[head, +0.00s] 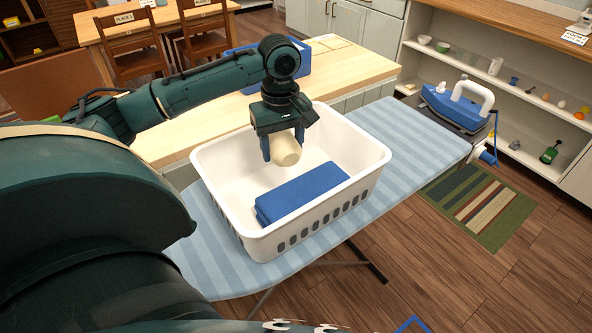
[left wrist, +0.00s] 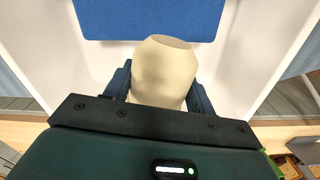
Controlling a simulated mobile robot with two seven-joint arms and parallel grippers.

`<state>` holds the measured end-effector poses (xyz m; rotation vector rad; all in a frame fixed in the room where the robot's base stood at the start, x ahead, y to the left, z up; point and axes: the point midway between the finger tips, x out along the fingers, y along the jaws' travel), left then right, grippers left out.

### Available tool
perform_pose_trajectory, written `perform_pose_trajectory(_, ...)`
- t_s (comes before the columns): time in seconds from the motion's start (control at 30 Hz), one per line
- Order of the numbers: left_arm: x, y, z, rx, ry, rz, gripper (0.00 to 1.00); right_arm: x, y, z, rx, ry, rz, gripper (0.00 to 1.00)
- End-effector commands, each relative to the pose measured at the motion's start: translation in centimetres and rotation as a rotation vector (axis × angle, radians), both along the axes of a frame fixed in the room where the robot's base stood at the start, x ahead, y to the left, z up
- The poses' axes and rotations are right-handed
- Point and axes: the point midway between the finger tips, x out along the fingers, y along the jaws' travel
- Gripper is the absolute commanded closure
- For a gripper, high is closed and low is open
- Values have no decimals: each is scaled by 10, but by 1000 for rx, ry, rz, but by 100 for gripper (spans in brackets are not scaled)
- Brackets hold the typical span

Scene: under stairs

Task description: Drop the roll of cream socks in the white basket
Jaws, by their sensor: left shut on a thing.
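The roll of cream socks (head: 287,150) is held between the fingers of my left gripper (head: 284,147), which is shut on it. The roll also shows in the left wrist view (left wrist: 163,70), with a blue finger on each side. The white basket (head: 345,195) stands on the striped ironing board. My left gripper is over the inside of the basket, toward its back. A folded blue cloth (head: 302,192) lies on the basket floor, in front of the roll in the head view. Whether the roll touches the basket cannot be told. My right gripper is not in view.
The ironing board (head: 425,140) carries a blue iron (head: 455,105) at its right end. A wooden-topped counter (head: 215,127) with a blue container (head: 245,52) stands behind the basket. Shelves with small items stand at the right. A striped mat (head: 480,205) lies on the floor.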

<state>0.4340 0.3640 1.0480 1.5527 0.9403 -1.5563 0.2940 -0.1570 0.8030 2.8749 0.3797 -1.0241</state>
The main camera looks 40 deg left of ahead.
Motion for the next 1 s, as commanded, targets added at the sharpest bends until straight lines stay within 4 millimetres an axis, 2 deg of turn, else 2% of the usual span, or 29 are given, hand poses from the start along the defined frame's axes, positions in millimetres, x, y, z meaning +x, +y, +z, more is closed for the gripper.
perform_pose_trajectory(0.2,0,0,-13,1,0,0,86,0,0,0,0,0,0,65)
perform_pose_trajectory(0.47,0,0,-14,1,0,-1,86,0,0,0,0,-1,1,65)
perform_pose_trajectory(0.5,0,0,-14,1,0,-1,43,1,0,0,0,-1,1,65)
perform_pose_trajectory(0.8,0,0,-14,1,0,-1,19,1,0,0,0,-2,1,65)
perform_pose_trajectory(1.0,0,0,-14,0,0,-1,19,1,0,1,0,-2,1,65)
